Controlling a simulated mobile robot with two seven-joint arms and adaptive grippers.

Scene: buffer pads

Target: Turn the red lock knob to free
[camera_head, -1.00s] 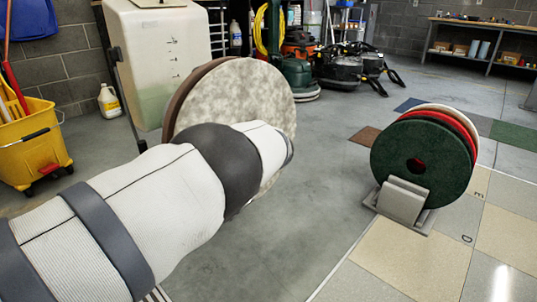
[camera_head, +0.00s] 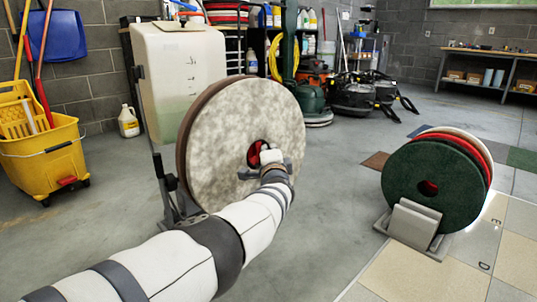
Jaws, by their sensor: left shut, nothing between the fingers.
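The red lock knob (camera_head: 254,154) shows in the centre hole of a large mottled grey-white round pad (camera_head: 222,135), which stands upright in front of a brown one (camera_head: 184,140). My left arm reaches in from the lower left, and my left gripper (camera_head: 268,166) is in front of the pad's centre. The gripper is shut with nothing held. It and the wrist hide the right part of the knob. I cannot tell whether the gripper touches the knob. My right gripper is not in view.
A rack with green, red and white pads (camera_head: 425,185) stands on the right. A cream tank (camera_head: 175,70) is behind the mottled pad, and a yellow mop bucket (camera_head: 45,155) is at the left. The grey floor between pad and rack is clear.

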